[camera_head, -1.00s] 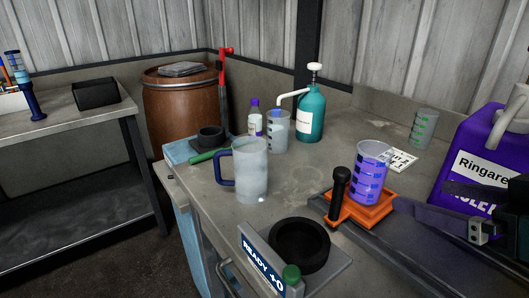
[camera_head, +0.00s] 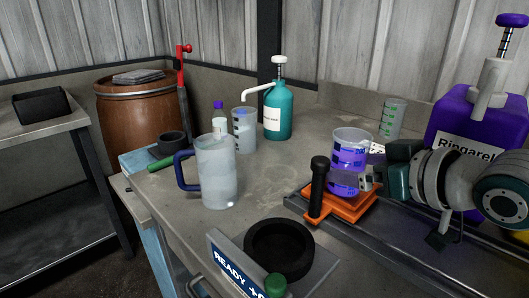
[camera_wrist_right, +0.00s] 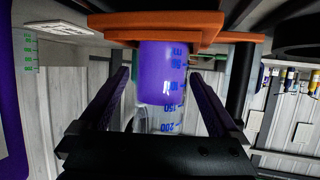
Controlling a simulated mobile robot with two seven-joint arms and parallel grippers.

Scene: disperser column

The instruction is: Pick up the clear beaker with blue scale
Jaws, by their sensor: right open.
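The clear beaker with blue scale (camera_head: 350,148) stands upright on an orange platform (camera_head: 346,205) at the right of the bench, with purple contents. Its blue marks and numbers show in the right wrist view (camera_wrist_right: 164,118), where the picture is upside down. My right gripper (camera_head: 367,178) is at the beaker's right side in the head view. In the wrist view its two dark fingers are open, one on each side of the beaker; I cannot tell whether either touches it. My left gripper is not in view.
A black-handled post (camera_head: 318,188) rises beside the platform. A purple Ringarel canister (camera_head: 468,130) is behind my right arm. A green-scaled beaker (camera_head: 392,118), blue-handled jug (camera_head: 214,172), another beaker (camera_head: 243,132) and teal pump bottle (camera_head: 278,110) stand farther back or left.

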